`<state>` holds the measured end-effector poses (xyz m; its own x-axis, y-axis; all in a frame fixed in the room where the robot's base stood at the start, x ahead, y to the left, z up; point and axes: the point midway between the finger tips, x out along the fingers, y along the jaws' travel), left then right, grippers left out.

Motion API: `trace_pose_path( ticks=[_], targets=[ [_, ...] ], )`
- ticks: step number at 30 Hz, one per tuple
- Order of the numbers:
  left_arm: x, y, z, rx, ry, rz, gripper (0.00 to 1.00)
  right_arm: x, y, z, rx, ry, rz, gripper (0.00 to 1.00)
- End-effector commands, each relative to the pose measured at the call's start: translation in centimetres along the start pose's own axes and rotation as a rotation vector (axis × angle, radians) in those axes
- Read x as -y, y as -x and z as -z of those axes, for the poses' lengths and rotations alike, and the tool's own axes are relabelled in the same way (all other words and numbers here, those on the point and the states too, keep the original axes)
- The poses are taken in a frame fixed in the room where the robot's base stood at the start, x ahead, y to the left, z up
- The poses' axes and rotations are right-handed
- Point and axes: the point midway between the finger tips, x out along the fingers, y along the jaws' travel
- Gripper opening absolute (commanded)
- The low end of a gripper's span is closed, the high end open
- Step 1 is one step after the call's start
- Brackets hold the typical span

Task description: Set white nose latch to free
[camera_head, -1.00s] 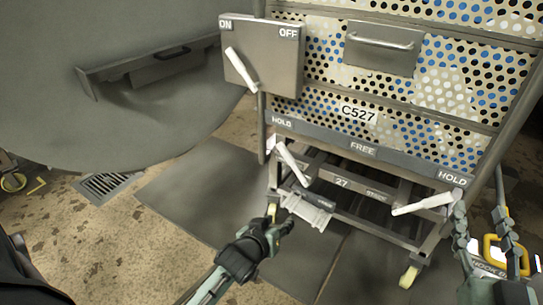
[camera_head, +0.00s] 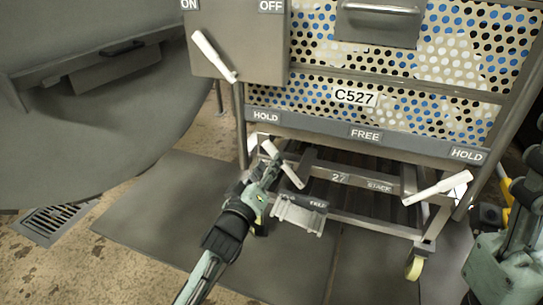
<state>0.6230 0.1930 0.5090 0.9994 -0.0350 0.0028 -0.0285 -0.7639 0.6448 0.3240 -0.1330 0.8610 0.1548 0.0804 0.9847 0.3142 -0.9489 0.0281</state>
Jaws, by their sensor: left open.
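Two white latch levers show on the front of the cart C527. The left lever (camera_head: 284,164) slants from upper left to lower right, its upper end towards the left HOLD label (camera_head: 266,116). The right lever (camera_head: 437,188) slants up to the right, towards the right HOLD label (camera_head: 467,155). The FREE label (camera_head: 365,134) is midway between them. My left gripper (camera_head: 268,174) is open at the left lever, its fingers overlapping the lever's left side; contact is unclear. My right gripper (camera_head: 520,200) is partly cut off at the right edge, its jaws unclear.
A grey box with an ON/OFF lever (camera_head: 214,56) hangs above left. A small grey bracket (camera_head: 298,214) sits low beside my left gripper. The cart's lower frame (camera_head: 375,224) and a caster (camera_head: 414,267) are to the right. A large grey round door fills the upper left.

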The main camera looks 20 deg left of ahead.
Motion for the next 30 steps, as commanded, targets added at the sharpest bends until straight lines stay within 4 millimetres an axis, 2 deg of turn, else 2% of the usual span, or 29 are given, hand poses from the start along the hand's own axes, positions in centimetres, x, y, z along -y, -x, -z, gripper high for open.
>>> trace_pose_path(
  ticks=[3, 9, 14, 21, 30],
  targets=[
    [0.1, -2.2, -0.1, 0.000, -0.003, -0.001, 0.41, 0.1, 0.2, -0.2, -0.007, 0.002, 0.012, 0.44],
    [0.1, -4.7, -0.1, 0.000, -0.003, 0.001, 0.41, 0.1, 0.0, -0.3, -0.016, 0.004, 0.026, 0.44],
    [0.1, -5.5, -0.1, 0.001, -0.003, 0.002, 0.41, 0.1, -0.1, -0.3, -0.020, 0.005, 0.031, 0.44],
    [0.1, -5.5, -0.1, 0.002, -0.002, 0.002, 0.40, 0.1, -0.2, -0.3, -0.020, 0.006, 0.031, 0.44],
    [0.1, -5.5, 0.0, 0.002, -0.002, 0.002, 0.03, 0.1, -0.2, -0.3, -0.020, 0.006, 0.031, 0.44]
  ],
)
